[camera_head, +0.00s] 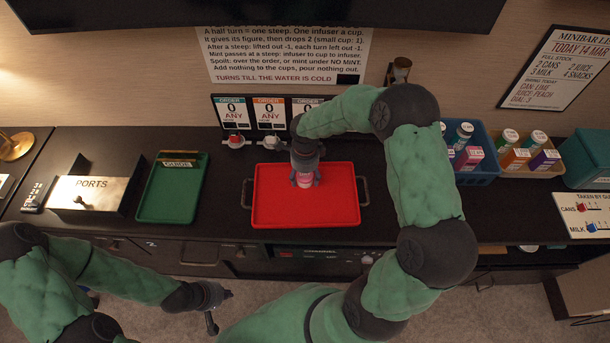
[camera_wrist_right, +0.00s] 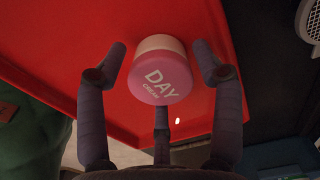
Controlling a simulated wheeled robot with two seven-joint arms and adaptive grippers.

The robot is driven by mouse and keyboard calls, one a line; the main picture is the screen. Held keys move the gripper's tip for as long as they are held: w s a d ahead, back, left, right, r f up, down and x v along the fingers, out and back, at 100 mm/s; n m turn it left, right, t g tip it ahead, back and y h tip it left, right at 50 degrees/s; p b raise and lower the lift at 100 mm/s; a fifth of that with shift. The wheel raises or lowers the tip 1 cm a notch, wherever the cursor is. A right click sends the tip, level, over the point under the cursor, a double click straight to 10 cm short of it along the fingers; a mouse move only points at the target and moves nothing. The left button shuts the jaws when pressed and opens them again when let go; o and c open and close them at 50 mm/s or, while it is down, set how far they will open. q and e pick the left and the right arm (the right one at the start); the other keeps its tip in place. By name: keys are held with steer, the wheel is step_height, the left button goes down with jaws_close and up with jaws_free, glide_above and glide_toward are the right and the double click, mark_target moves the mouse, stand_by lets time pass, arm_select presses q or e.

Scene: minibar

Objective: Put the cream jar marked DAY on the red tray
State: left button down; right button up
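The cream jar (camera_head: 304,181) is small and pink with a pale lower part. It is over the middle of the red tray (camera_head: 275,208) and looks to be standing on it. In the right wrist view, the jar's pink lid (camera_wrist_right: 163,78) reads DAY CREAM. My right gripper (camera_head: 305,172) is above the jar with its fingers around it. In the wrist view, narrow gaps show between the two side fingertips and the jar; the third finger is partly hidden by the lid. My left gripper (camera_head: 216,306) is low at the left, away from the counter top; its fingers are unclear.
A green tray (camera_head: 172,190) and a PORTS box (camera_head: 93,193) stand left of the red tray. A blue bin (camera_head: 478,172) and other bins of jars and boxes are at right. Order signs (camera_head: 270,113) stand behind the red tray. The tray has side handles.

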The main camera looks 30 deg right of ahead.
mark_target(305, 175)
stand_by(0.3)
steer(key=shift+r, duration=0.2)
step_height(305, 175, up, 12)
steer(key=p, duration=0.3)
steer(key=shift+p, duration=0.35)
